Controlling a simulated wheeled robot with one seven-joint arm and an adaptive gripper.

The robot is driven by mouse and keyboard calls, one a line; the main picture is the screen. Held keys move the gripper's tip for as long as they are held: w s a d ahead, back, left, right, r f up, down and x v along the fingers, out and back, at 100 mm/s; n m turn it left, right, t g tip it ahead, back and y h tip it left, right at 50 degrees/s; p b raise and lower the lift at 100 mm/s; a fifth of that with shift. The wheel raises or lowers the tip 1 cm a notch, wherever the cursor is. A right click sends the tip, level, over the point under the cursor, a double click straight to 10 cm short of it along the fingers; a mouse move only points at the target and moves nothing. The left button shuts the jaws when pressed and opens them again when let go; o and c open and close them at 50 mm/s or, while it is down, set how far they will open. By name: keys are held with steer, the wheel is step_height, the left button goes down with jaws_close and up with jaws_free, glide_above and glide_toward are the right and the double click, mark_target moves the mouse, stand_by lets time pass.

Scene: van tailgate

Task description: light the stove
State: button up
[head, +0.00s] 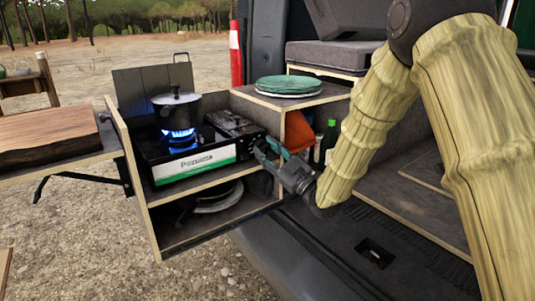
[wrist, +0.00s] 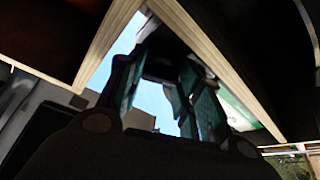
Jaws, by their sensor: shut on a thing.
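The portable stove (head: 195,163) sits on the upper shelf of the pull-out kitchen box, its white and green front facing me. Blue flame (head: 179,143) burns under a dark lidded pot (head: 177,106) on its burner. My gripper (head: 265,152) is at the right end of the stove's front. Its fingers are shut on what seems to be the stove knob, which the fingers hide in the head view. In the wrist view my gripper's fingers (wrist: 168,88) stand either side of a dark round part, seen from below and poorly lit.
Green plates (head: 288,85) stand on the shelf to the right, above an orange item (head: 298,131) and a bottle (head: 329,140). A wooden board (head: 48,138) lies on the side table at left. Wooden panel edges (wrist: 205,62) frame the gripper closely.

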steer(key=shift+n+g, duration=0.3)
steer(key=shift+n, duration=0.5)
steer(key=o, duration=0.7)
steer(key=shift+w+d, duration=0.1)
steer(key=shift+o, duration=0.2)
steer(key=v, duration=1.2)
steer(key=shift+f, duration=0.2)
steer(key=shift+w, duration=0.1)
